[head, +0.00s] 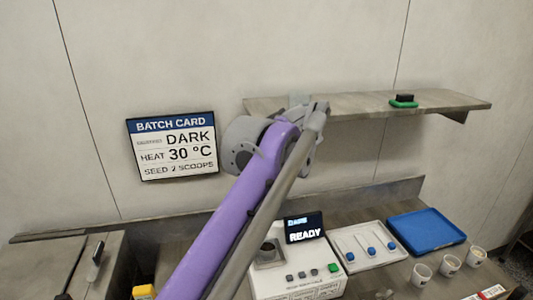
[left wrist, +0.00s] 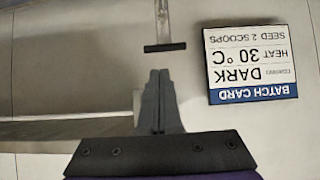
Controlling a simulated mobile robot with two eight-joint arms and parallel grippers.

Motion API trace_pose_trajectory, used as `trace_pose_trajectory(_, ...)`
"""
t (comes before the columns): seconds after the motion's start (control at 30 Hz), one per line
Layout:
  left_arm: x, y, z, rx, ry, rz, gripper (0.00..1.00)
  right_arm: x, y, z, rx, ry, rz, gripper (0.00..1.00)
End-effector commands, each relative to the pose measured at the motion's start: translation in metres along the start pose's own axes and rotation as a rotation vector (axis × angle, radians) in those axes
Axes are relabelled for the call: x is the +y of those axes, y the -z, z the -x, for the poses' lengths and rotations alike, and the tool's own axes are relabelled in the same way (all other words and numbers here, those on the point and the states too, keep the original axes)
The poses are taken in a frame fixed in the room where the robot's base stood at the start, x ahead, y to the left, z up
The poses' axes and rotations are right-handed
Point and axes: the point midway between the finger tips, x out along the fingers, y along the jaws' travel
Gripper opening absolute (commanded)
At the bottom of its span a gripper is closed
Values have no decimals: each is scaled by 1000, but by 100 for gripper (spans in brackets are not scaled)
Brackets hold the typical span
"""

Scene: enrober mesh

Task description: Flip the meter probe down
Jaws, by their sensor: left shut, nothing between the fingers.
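The white meter unit (head: 300,281) stands on the counter at the bottom centre of the head view. Its dark screen (head: 304,227) reads READY, and several small buttons and a green one are on its front. In the left wrist view, a thin pale upright bar (left wrist: 162,20) with a black crossbar (left wrist: 165,47) may be the meter probe; I cannot tell for sure. My left gripper (left wrist: 158,75) is shut and empty, with its fingertips apart from the crossbar in the picture. In the head view my purple left arm covers part of the unit, and no probe shows clearly.
A wall shelf (head: 350,105) is beside my left gripper, with a black and green item (head: 403,100) on it. A batch card (head: 172,147) hangs on the wall. A white tray (head: 382,262), a blue tray (head: 427,229) and several cups (head: 449,264) stand right of the unit.

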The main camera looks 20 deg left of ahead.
Motion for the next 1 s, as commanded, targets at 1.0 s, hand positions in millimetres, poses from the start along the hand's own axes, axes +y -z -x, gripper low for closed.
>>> trace_pose_trajectory(1.0,0,-1,-77,10,0,-2,0,0,-3,-3,-3,0,0,100)
